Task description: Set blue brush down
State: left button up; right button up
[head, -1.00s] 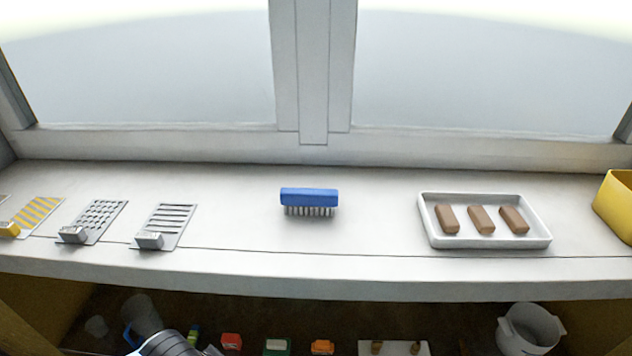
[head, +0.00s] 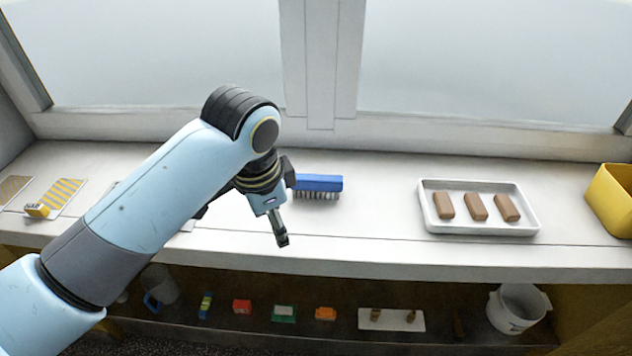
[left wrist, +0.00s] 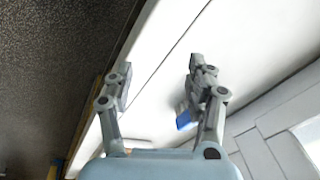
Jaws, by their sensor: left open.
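The blue brush (head: 318,183) lies on the white sill (head: 370,222), with its blue back up and pale bristles along the near side. It is also partly visible in the left wrist view (left wrist: 184,119), beside and partly behind one finger. My left gripper (head: 282,241) is just left of and nearer than the brush, by the sill's front edge, fingers pointing down. In the left wrist view my left gripper (left wrist: 158,66) is open, with nothing between its fingertips. My right gripper is not in view.
Striped cards (head: 60,196) lie at far left. A shelf below holds small coloured items and a white bucket (head: 518,308). Sill between brush and tray is clear.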

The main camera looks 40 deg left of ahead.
aim_at(316, 177)
pick_arm(q)
jog(key=w+r+m, duration=0.2)
jog(key=w, duration=0.2)
jog(key=w+a+r+m+g, duration=0.1)
jog(key=w+r+m, duration=0.1)
jog(key=w, duration=0.3)
jog(key=w+r+m, duration=0.1)
jog(key=w+r, duration=0.1)
jog(key=w, duration=0.3)
jog(key=shift+a+r+m+g+h+p, duration=0.1)
jog(key=shift+a+m+g+h+p, duration=0.2)
jog(key=shift+m+g, duration=0.1)
jog(key=shift+w, duration=0.1)
notch_tip(316, 177, down, 10)
jog(key=shift+w+f, duration=0.1)
jog(key=shift+f, duration=0.05)
grip_shut()
